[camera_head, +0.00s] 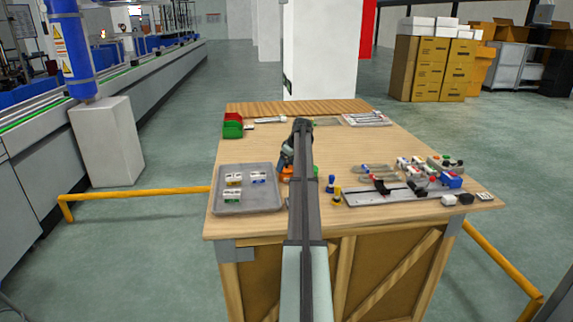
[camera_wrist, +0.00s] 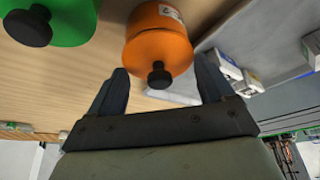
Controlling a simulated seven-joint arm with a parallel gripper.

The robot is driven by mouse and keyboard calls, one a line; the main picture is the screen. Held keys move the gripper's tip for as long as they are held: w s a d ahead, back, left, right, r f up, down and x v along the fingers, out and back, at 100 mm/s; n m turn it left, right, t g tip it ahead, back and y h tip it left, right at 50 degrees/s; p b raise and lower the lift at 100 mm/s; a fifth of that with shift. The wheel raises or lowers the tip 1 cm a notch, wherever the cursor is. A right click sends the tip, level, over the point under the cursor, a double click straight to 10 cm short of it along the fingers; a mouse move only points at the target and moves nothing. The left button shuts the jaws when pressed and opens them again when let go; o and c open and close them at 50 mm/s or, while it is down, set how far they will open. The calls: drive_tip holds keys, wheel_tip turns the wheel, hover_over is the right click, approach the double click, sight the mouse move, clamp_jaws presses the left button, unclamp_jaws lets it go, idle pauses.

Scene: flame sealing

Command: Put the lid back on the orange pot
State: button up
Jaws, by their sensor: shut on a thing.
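In the head view a bit of orange (camera_head: 286,173) shows beside my arm, which hides most of the pot and gripper.
A green pot (camera_wrist: 70,15) with a black knob stands left of the orange one in the wrist view. A grey tray (camera_head: 263,203) with small labelled boxes is at the table's left. Tools and a metal rail (camera_head: 405,191) occupy the right side. The table's back middle is fairly clear.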

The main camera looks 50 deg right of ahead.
idle(0.3)
drive_tip(key=o, duration=0.9)
drive_tip(key=shift+r, duration=0.1)
drive_tip(key=shift+r, duration=3.35)
clamp_jaws()
drive_tip(key=shift+f, duration=2.15)
